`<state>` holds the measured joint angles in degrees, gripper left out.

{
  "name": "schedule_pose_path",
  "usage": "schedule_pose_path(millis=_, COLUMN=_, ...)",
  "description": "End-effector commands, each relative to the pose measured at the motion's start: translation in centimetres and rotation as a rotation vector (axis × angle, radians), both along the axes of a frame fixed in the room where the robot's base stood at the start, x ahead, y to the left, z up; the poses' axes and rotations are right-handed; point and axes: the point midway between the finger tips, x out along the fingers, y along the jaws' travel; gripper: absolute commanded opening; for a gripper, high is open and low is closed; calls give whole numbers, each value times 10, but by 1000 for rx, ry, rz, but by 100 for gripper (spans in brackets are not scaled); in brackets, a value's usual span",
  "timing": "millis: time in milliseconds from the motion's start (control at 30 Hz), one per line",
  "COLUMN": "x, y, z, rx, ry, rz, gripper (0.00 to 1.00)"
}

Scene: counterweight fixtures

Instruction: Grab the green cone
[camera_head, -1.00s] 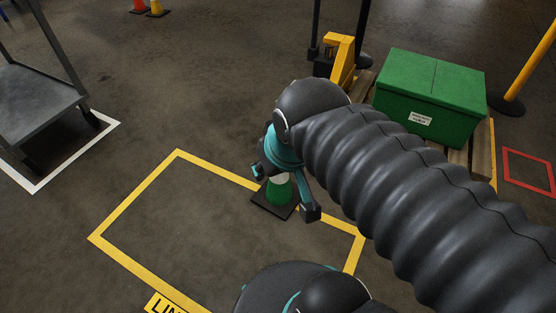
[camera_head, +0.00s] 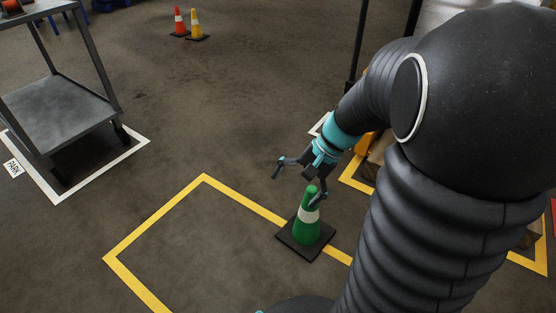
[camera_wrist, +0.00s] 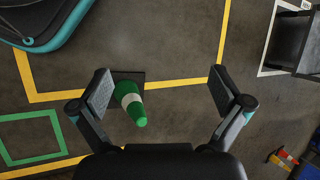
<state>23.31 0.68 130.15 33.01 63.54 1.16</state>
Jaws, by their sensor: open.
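The green cone (camera_head: 306,226) has a white band and a dark square base. It stands upright on the floor across the yellow line. My gripper (camera_head: 297,184) is open above the cone, with one finger close to the cone's top and the other off to its left. In the wrist view the cone (camera_wrist: 131,101) lies between the two spread fingers (camera_wrist: 160,91), nearer the left one. I cannot tell whether the right-hand finger in the head view touches the cone.
A grey cart (camera_head: 62,112) stands at the left inside a white floor outline. A red-orange cone (camera_head: 179,24) and a yellow cone (camera_head: 196,28) stand farther back. A dark post (camera_head: 357,45) is behind my arm. The floor left of the green cone is clear.

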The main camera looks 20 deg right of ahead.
Motion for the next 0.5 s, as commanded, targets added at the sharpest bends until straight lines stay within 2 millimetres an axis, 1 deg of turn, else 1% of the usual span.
schedule_pose_path(millis=33, x=8, y=-8, z=-16, rx=52, ry=37, rz=-52, gripper=100)
schedule_pose_path(millis=267, x=42, y=-40, z=-69, rx=289, ry=157, rz=-284, gripper=100)
schedule_pose_path(millis=467, x=65, y=-78, z=-122, rx=498, ry=234, rz=-497, gripper=100)
schedule_pose_path(millis=500, x=69, y=-86, z=-133, rx=538, ry=246, rz=-541, gripper=100)
